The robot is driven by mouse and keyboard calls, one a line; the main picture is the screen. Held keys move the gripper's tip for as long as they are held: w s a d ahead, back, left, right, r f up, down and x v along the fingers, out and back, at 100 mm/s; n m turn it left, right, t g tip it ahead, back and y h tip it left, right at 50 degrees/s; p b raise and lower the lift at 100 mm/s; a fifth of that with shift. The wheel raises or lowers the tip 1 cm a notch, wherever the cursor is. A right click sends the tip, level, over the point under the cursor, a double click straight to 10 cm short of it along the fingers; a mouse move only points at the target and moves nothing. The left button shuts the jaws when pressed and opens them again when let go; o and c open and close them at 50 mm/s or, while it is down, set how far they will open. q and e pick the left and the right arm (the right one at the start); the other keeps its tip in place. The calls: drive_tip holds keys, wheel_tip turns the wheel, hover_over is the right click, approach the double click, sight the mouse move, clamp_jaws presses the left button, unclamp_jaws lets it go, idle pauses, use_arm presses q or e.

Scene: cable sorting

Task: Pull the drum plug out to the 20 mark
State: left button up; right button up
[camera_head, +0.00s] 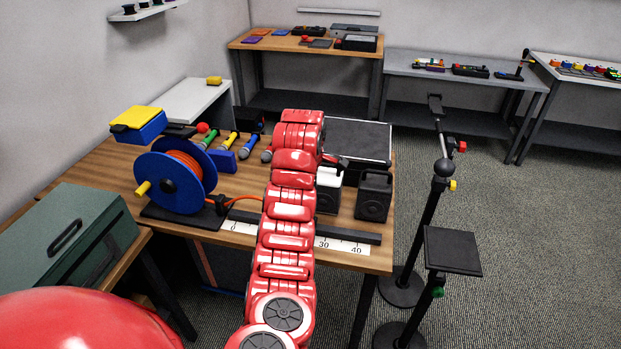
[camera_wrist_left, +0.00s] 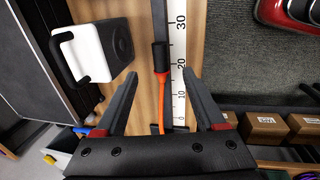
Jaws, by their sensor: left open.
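The blue cable drum (camera_head: 175,175) with orange cable stands on the wooden table in the head view. In the left wrist view the orange cable (camera_wrist_left: 164,103) runs to a black plug (camera_wrist_left: 159,56) beside the white scale (camera_wrist_left: 179,48). The plug spans roughly from just below the 20 mark to partway toward 30. My left gripper (camera_wrist_left: 157,75) is open, its fingers either side of the cable and plug's lower end, touching neither as far as I can tell. In the head view my red arm hides the plug and middle of the scale (camera_head: 342,247). My right gripper is not in view.
A dark rail (camera_head: 350,234) runs along the scale. A white speaker (camera_head: 327,190) and a black speaker (camera_head: 374,196) stand behind it. Several microphones (camera_head: 247,147) lie behind the drum. A green case (camera_head: 65,245) is at the left; black stands (camera_head: 435,200) rise right of the table.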

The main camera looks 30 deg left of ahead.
use_arm(q)
drive_tip(key=r, duration=0.3)
drive_tip(key=shift+s+d+r, duration=0.1)
drive_tip(key=shift+s+r, duration=0.05)
drive_tip(key=shift+s, duration=0.1)
idle(0.4)
